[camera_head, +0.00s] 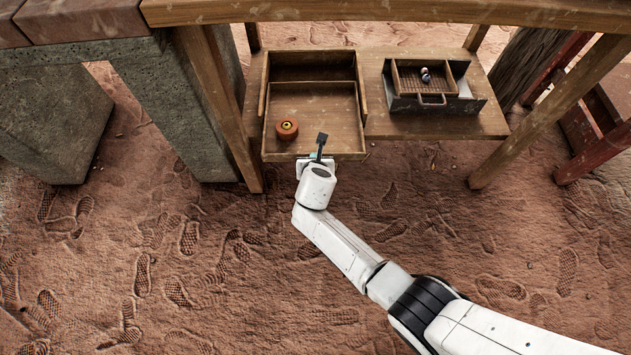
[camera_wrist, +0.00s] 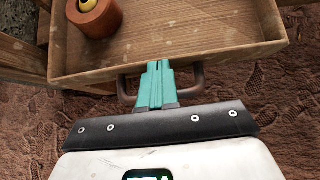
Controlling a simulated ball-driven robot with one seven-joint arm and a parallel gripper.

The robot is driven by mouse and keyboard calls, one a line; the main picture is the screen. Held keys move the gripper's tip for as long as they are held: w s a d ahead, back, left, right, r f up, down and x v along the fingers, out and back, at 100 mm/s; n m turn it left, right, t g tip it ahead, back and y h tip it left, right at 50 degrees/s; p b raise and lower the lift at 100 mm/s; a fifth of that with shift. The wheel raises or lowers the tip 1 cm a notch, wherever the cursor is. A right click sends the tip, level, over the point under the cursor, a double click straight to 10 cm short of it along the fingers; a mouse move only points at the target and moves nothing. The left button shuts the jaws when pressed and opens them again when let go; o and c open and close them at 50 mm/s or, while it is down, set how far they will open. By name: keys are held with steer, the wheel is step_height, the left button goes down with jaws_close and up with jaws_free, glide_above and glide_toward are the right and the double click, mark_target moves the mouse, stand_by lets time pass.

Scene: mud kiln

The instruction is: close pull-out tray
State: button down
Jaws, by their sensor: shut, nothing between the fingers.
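The pull-out tray (camera_head: 336,145) is a shallow wooden drawer, sticking out toward me from a wooden housing (camera_head: 311,60) on a low shelf under the table. Its front wall also shows in the wrist view (camera_wrist: 205,67), with a dark curved handle (camera_wrist: 190,83) on it. My gripper (camera_head: 313,157) is at the tray's front. In the wrist view its teal fingers (camera_wrist: 154,70) are shut together, within the span of the handle and close to the front wall. I cannot tell whether they touch the wall. The fingers hide the handle's middle.
A round orange-brown object (camera_head: 287,129) with a yellow centre sits in the tray's left part. A second tray box (camera_head: 434,101), grey and wooden with a dark handle, stands to the right on the shelf (camera_head: 381,125). Table legs (camera_head: 219,105) flank the shelf; the sandy floor in front is open.

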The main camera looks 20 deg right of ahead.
mark_target(314, 132)
steer(key=w+d+b, duration=0.1)
steer(key=w, duration=0.2)
steer(key=w+d+b, duration=0.1)
steer(key=w+b, duration=0.1)
steer(key=w, duration=0.2)
steer(key=w+d+b, duration=0.1)
steer(key=w+b, duration=0.1)
steer(key=w, duration=0.2)
steer(key=shift+w+d+f, duration=0.1)
steer(key=shift+d+f, duration=0.1)
steer(key=shift+d, duration=0.15)
steer(key=shift+w+d+r, duration=0.1)
steer(key=shift+w+d, duration=0.05)
steer(key=shift+w, duration=0.3)
steer(key=shift+r, duration=0.1)
steer(key=shift+w+r, duration=0.1)
steer(key=shift+r, duration=0.1)
